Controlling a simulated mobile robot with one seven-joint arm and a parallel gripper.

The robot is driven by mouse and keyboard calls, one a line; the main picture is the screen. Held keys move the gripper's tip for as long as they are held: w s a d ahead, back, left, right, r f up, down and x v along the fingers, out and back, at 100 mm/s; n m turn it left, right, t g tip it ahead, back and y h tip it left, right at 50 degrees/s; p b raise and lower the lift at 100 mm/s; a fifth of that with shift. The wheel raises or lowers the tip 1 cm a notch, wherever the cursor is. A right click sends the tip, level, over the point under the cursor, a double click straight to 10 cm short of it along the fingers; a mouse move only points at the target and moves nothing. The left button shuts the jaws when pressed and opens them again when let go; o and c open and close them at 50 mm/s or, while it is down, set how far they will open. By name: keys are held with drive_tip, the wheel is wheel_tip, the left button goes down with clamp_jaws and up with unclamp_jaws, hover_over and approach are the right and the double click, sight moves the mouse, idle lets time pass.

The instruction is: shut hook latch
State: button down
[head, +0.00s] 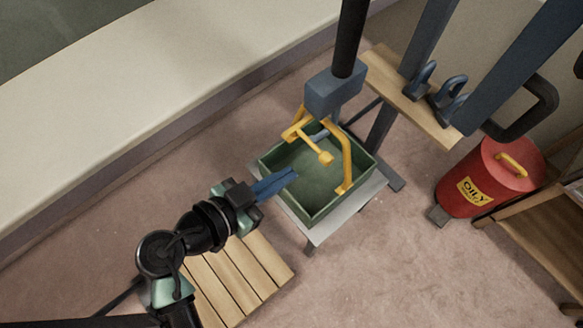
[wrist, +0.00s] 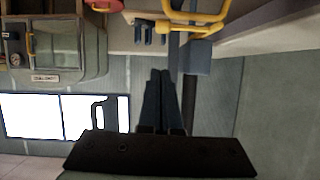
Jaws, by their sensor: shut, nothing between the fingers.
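A blue-grey block (head: 335,92) sits on a black post above a green tray, with yellow bars attached to it. One thin yellow arm (head: 313,146) ends in a small knob, and a thicker yellow bar (head: 346,158) bends down at its right. I cannot tell for sure which of these is the hook latch, or whether it is engaged. The yellow parts also show at the top of the wrist view (wrist: 196,18). My gripper (head: 294,175) is shut and empty, its blue fingers pointing over the tray's left side, left of and apart from the yellow parts.
The green tray (head: 362,152) stands on a pale stand (head: 318,236). A wooden shelf (head: 400,95) with dark blue hooks is at upper right, beside a red oily-waste can (head: 490,180). A slatted wooden platform (head: 235,280) lies below my arm.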

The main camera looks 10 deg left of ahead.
hover_over(324, 160)
drive_tip(key=s+a, duration=0.2)
drive_tip(key=s, duration=0.1)
wheel_tip(324, 160, down, 4)
drive_tip(key=shift+w+d+f, duration=0.2)
drive_tip(key=shift+w+f, duration=0.05)
drive_tip(key=shift+f, duration=0.5)
drive_tip(key=shift+w+d+f, duration=0.15)
drive_tip(key=shift+w+f, duration=0.05)
drive_tip(key=shift+f, duration=0.5)
drive_tip(key=shift+f, duration=0.1)
drive_tip(key=shift+f+b, duration=0.3)
drive_tip(key=shift+b, duration=0.85)
drive_tip(key=shift+s+a+f+t+h+b, duration=0.15)
drive_tip(key=shift+f+t+h+b, duration=0.35)
drive_tip(key=shift+b, duration=1.3)
